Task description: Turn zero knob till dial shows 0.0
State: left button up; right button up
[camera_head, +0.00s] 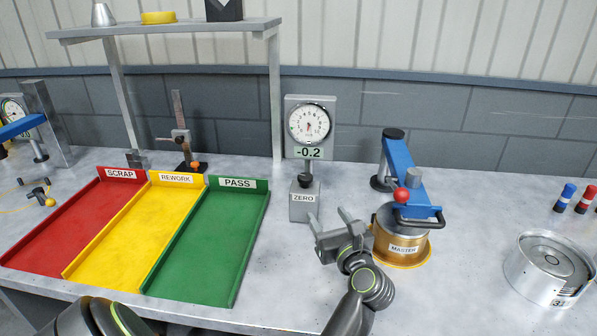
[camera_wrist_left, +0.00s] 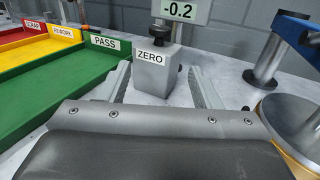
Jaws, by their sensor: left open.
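The dial gauge (camera_head: 308,122) stands upright at the back centre, and its display (camera_head: 308,153) reads -0.2. The display also shows in the left wrist view (camera_wrist_left: 180,10). Below it, the black zero knob (camera_head: 304,181) sits on top of a grey block labelled ZERO (camera_head: 304,208). In the left wrist view, the knob (camera_wrist_left: 164,31) is above and beyond my fingers. My left gripper (camera_head: 328,214) is open and empty. Its fingers point toward the ZERO block, low and to the front right of the knob, apart from the knob. My right gripper is not in view.
Right of my left gripper stands a brass MASTER piece (camera_head: 404,250) under a blue clamp arm (camera_head: 408,175). The red (camera_head: 60,225), yellow and green (camera_head: 222,230) trays lie left. A round metal part (camera_head: 545,265) stands far right. Table between is clear.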

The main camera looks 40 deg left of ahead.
aim_at(308, 183)
pick_arm(q)
jog(key=p+x, duration=0.1)
jog(key=x, duration=0.4)
jog(key=p+x, duration=0.1)
jog(key=x, duration=0.4)
jog(key=p+x, duration=0.2)
jog(key=x, duration=0.3)
jog(key=shift+r, duration=0.35)
jog(key=shift+w+a, duration=0.3)
jog(key=shift+a, duration=0.2)
jog(key=shift+w+a, duration=0.1)
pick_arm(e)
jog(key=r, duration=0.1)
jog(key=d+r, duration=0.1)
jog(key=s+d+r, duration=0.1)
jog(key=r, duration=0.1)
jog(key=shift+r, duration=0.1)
pick_arm(q)
jog(key=c, duration=1)
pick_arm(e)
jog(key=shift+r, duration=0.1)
